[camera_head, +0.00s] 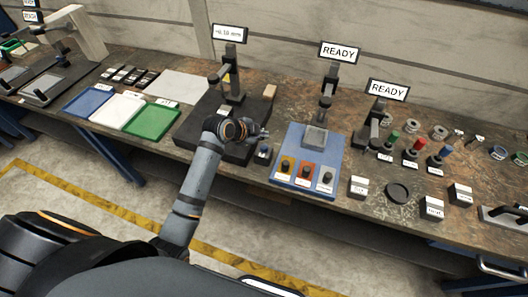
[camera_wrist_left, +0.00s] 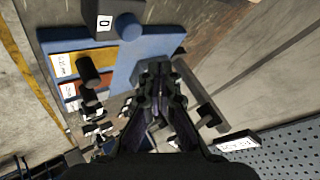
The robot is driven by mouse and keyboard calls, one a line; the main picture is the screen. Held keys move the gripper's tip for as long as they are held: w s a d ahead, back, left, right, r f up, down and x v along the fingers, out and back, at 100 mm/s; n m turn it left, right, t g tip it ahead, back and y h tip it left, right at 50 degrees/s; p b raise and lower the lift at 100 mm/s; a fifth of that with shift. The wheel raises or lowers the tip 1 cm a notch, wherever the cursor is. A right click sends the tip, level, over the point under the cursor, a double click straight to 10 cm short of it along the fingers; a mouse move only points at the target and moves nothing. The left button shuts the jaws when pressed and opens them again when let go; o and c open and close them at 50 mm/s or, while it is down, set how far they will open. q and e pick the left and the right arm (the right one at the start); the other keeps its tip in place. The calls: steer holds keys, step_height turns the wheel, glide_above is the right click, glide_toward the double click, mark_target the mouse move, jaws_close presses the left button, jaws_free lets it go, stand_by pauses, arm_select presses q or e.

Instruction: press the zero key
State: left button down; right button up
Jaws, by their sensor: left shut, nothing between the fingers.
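The zero key looks like a small dark block with a blue round top (camera_head: 264,151), on the bench's front edge left of the blue plate. In the left wrist view its blue round button (camera_wrist_left: 128,26) shows beside a white label reading 0 (camera_wrist_left: 104,22). My left gripper (camera_head: 264,132) is shut and empty, just behind and above the key in the head view. In the left wrist view the closed fingertips (camera_wrist_left: 155,72) are below the button in the picture, apart from it. My right gripper is not in view.
A gauge stand (camera_head: 234,85) on a dark base carries a display (camera_head: 229,34) reading about 0.10 mm. Blue, white and green trays lie left. Labelled blocks and READY stands are to the right.

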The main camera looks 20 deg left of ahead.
mark_target(262, 148)
arm_select(q)
step_height(262, 148, down, 3)
steer(key=shift+f+b, duration=0.15)
steer(key=shift+b, duration=0.4)
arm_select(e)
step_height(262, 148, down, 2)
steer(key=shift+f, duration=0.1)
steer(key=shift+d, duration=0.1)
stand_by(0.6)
arm_select(q)
steer(key=shift+f, duration=0.4)
steer(key=shift+f+b, duration=0.3)
steer(key=shift+f, duration=0.25)
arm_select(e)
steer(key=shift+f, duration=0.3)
arm_select(q)
steer(key=shift+r, duration=0.1)
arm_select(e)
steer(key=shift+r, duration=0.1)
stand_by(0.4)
arm_select(q)
steer(key=shift+r+p, duration=0.85)
steer(key=shift+p, duration=0.2)
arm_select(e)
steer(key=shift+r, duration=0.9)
